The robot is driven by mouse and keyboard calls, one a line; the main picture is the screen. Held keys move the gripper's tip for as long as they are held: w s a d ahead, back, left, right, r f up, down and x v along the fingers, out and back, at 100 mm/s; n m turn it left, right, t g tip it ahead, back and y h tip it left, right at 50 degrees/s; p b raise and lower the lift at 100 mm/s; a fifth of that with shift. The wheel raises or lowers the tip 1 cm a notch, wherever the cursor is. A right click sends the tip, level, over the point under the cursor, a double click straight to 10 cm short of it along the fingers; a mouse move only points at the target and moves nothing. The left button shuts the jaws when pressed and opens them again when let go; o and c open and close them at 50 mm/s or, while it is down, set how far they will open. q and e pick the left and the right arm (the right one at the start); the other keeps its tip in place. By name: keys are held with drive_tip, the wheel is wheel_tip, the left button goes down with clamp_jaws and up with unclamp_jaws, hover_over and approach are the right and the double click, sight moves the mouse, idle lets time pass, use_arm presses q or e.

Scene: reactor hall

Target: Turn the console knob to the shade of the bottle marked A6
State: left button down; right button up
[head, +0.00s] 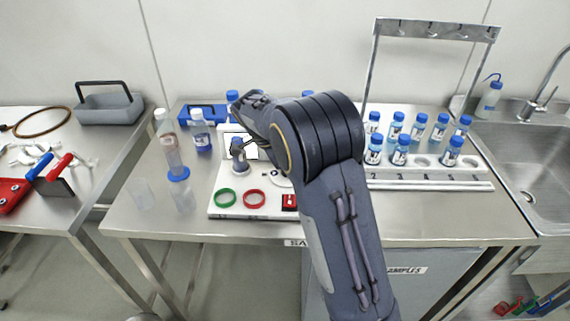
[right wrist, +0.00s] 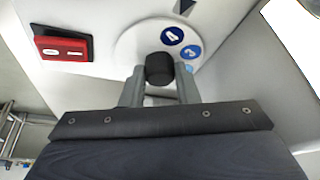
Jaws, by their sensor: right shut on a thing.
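The black console knob (right wrist: 160,64) sits on a round white dial (right wrist: 127,46) in the right wrist view. Blue numbered discs (right wrist: 172,36) lie beside it; I read a 4 and what looks like a 3. My right gripper (right wrist: 160,76) is shut on the knob, one finger on each side. Several blue-capped bottles (head: 373,150) with pale to mid-blue liquid stand in a numbered white rack (head: 420,176). Their labels are too small to read. My left gripper is out of view.
The white console (head: 228,208) carries a green ring (head: 225,197), a red ring (head: 254,199) and a red switch (head: 290,202). A metal frame (head: 437,30) rises behind the rack, with a sink (head: 525,150) at the right.

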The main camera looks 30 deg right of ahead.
sight(275, 177)
idle(0.3)
drive_tip(key=o, duration=1)
drive_tip(key=v, duration=0.8)
